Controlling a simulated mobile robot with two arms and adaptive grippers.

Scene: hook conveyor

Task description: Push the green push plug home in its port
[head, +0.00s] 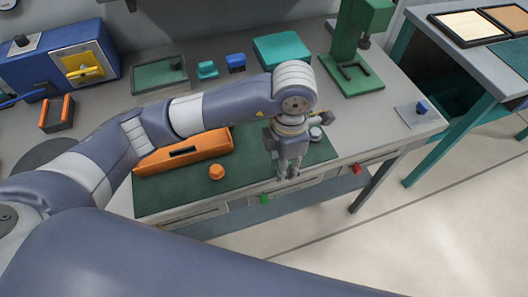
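A small green piece (264,198), which looks like the green push plug, sticks out from the front face of the workbench, below the edge of the dark green mat. Its port is too small to make out, so I cannot tell how deep it sits. My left gripper (288,177) points down over the mat's front edge, above and to the right of the green piece in the picture, apart from it. Its two fingers look close together, but their gap is unclear. I see nothing held. My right gripper is not in view.
A similar red piece (357,168) sits farther right on the bench front. A green press (352,75) stands at the back right. The floor before the bench is clear.

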